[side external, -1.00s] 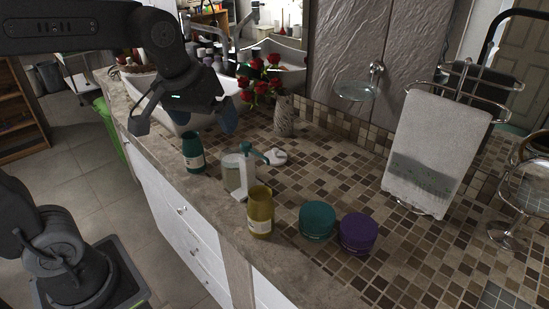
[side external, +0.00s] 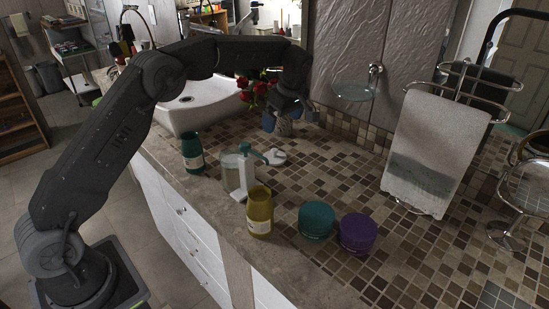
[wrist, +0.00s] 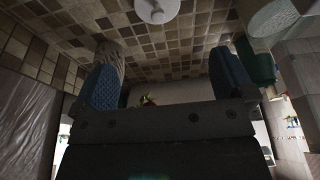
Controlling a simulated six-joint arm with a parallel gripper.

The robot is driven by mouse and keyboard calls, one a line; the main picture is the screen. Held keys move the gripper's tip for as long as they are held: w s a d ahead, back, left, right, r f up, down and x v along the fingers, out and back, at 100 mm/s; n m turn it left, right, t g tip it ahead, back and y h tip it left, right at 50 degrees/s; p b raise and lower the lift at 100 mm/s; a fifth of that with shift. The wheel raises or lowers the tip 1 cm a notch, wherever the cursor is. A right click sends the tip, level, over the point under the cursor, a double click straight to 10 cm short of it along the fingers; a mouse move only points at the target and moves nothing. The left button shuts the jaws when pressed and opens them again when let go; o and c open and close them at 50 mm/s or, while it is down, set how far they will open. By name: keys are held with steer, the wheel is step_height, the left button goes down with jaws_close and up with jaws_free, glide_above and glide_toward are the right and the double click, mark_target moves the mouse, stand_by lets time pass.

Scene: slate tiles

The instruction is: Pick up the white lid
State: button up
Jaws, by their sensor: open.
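The white lid (side external: 275,157) lies flat on the tiled counter, just behind the teal-topped pump bottle (side external: 246,175). In the wrist view, the lid (wrist: 157,10) shows at the top edge with a small knob on it. My gripper (side external: 291,120) hangs beyond the lid, above the counter and in front of the vase with red roses. Its two blue-padded fingers (wrist: 167,74) are wide apart with nothing held between them. The gap to the lid is clear in the side view.
A dark teal bottle (side external: 192,152), an olive bottle (side external: 259,213), a teal jar (side external: 317,220) and a purple jar (side external: 358,233) stand on the counter. A towel stand (side external: 430,150) is at right.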

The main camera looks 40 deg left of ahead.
mark_target(275, 150)
steer(key=x, duration=0.8)
steer(key=shift+x, duration=2.7)
steer(key=shift+w+d, duration=0.15)
steer(key=shift+d, duration=0.05)
steer(key=c, duration=0.8)
steer(key=shift+c, duration=0.3)
steer(key=shift+r, duration=0.1)
